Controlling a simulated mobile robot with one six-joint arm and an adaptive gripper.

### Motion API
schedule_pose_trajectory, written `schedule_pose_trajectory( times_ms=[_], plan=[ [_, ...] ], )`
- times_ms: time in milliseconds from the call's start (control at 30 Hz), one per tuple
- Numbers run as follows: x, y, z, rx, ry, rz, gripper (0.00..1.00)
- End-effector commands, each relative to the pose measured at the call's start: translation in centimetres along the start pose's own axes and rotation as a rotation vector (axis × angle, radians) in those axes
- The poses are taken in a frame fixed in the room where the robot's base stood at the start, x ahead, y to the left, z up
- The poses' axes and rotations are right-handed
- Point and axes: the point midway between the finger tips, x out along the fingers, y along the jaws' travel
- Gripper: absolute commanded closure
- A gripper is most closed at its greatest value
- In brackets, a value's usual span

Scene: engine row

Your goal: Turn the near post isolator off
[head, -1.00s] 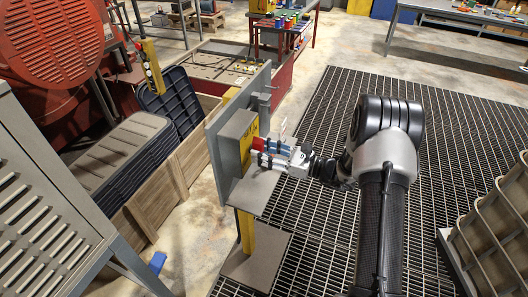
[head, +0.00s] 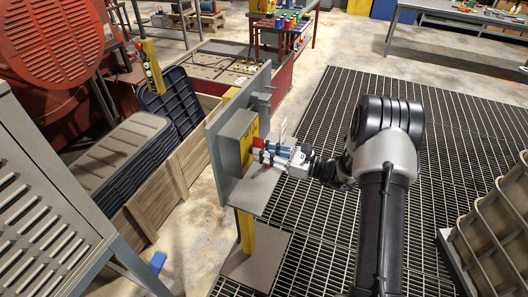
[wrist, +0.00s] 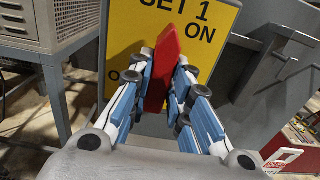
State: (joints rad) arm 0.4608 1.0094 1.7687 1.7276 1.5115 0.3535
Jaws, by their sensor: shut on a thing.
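The isolator is a grey box with a yellow face plate (head: 249,147) on an upright grey panel (head: 226,170), carried by a yellow post (head: 246,232). In the wrist view its yellow plate (wrist: 205,55) reads "SET 1" and "ON", with another word mostly hidden at the left. Its red handle (wrist: 163,65) stands almost upright in that view, leaning slightly. In the head view only a little of the red handle (head: 258,142) shows. My gripper (head: 268,154) is shut on the handle, its blue-and-white fingers (wrist: 163,90) on both sides of it.
A small grey shelf (head: 250,196) juts out below the isolator. A grey louvred cabinet (head: 45,205) is at the left and a ribbed rack (head: 495,225) at the right. Open grating floor (head: 320,235) lies around my arm.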

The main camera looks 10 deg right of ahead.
Motion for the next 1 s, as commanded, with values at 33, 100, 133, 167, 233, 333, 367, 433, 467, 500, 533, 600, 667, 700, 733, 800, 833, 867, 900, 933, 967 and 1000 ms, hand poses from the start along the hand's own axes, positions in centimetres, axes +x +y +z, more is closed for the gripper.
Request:
schedule_pose_trajectory(
  times_ms=[33, 100, 133, 167, 233, 333, 367, 433, 467, 500, 533, 600, 667, 700, 733, 800, 833, 867, 900, 933, 967, 1000],
  plan=[
    [0.0, 0.01, -0.06, -0.008, 0.0, 0.0, 1.0],
    [0.0, 0.01, -0.11, -0.025, 0.0, 0.0, 1.0],
    [0.0, 0.01, -0.13, -0.034, 0.0, 0.0, 1.0],
    [0.0, 0.01, -0.15, -0.045, 0.0, 0.0, 1.0],
    [0.0, 0.01, -0.18, -0.079, 0.0, 0.0, 1.0],
    [0.0, 0.0, -0.3, -0.143, 0.0, 0.0, 1.0],
    [0.0, 0.0, -0.31, -0.165, 0.0, 0.0, 1.0],
    [0.0, -0.01, -0.35, -0.224, 0.0, 0.0, 1.0],
    [0.0, -0.01, -0.39, -0.25, 0.0, 0.0, 1.0],
    [0.0, -0.01, -0.4, -0.287, 0.0, 0.0, 1.0],
    [0.0, 0.0, -0.41, -0.315, 0.0, 0.0, 1.0],
    [0.0, 0.02, -0.47, -0.382, 0.0, 0.0, 1.0],
    [0.0, 0.02, -0.46, -0.439, 0.0, 0.0, 1.0],
    [0.0, 0.02, -0.48, -0.477, 0.0, 0.0, 1.0],
    [0.0, 0.01, -0.47, -0.507, 0.0, 0.0, 1.0],
    [0.0, 0.02, -0.49, -0.574, -0.001, 0.0, 1.0],
    [0.0, 0.02, -0.48, -0.602, -0.001, 0.0, 1.0],
    [0.0, 0.02, -0.48, -0.631, -0.001, 0.0, 1.0],
    [0.0, 0.03, -0.52, -0.669, -0.001, 0.0, 1.0],
    [0.0, 0.04, -0.51, -0.697, -0.001, 0.0, 1.0],
    [0.0, 0.04, -0.5, -0.726, -0.001, 0.0, 1.0],
    [-0.01, 0.05, -0.54, -0.763, -0.001, 0.0, 1.0]
  ],
)
